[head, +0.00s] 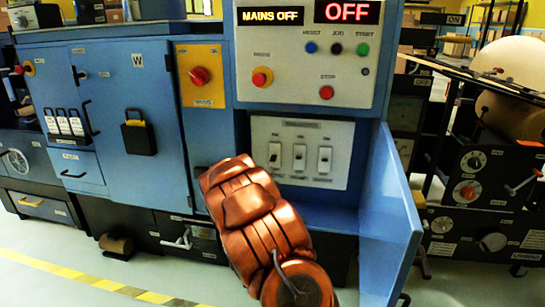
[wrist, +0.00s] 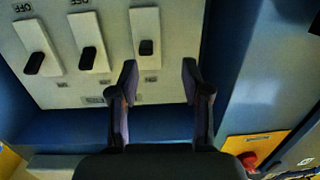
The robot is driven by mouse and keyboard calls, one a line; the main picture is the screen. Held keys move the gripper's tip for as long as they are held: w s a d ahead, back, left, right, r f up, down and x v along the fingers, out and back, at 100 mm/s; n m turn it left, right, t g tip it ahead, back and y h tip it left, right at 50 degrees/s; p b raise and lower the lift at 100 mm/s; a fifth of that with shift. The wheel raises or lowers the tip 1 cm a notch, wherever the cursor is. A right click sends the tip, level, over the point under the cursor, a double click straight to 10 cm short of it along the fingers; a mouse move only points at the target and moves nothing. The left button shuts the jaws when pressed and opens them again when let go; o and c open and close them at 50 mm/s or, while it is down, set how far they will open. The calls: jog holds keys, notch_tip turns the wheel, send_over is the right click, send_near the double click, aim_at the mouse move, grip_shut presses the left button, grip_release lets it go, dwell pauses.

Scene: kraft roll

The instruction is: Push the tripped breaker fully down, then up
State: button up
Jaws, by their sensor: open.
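The breaker panel (head: 338,138) is a pale plate with three breakers, low on the blue cabinet in the head view. The wrist view shows it upside down. There, the left lever (wrist: 34,63) and middle lever (wrist: 88,58) lie at the picture-lower ends of their plates, away from the OFF lettering. The right lever (wrist: 146,47) sits nearer mid-plate, unlike the other two; it appears to be the head view's leftmost breaker (head: 275,155). My gripper (wrist: 160,78) is open and empty, its left fingertip close beside that breaker's lower end. Contact cannot be told. The head view hides my fingers behind my arm.
Displays read MAINS OFF (head: 270,16) and OFF (head: 347,12). Buttons, including a red stop button (head: 326,92), are above the panel. An open blue door (head: 393,220) stands out right of the panel. A yellow plate with a red knob (head: 200,76) is to the left.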

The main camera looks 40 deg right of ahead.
aim_at(272, 160)
jog(key=shift+h, duration=0.6)
jog(key=shift+w+d+r+b, duration=0.1)
jog(key=shift+w+d, duration=0.3)
jog(key=shift+d, duration=0.75)
jog(key=shift+w+d+r+b, duration=0.15)
jog(key=shift+w+d, duration=0.3)
jog(key=shift+d, duration=0.7)
jog(key=shift+w+d+r+b, duration=0.1)
jog(key=shift+w+d, duration=0.3)
jog(key=shift+d, duration=0.75)
jog(key=shift+x, duration=1)
grip_shut()
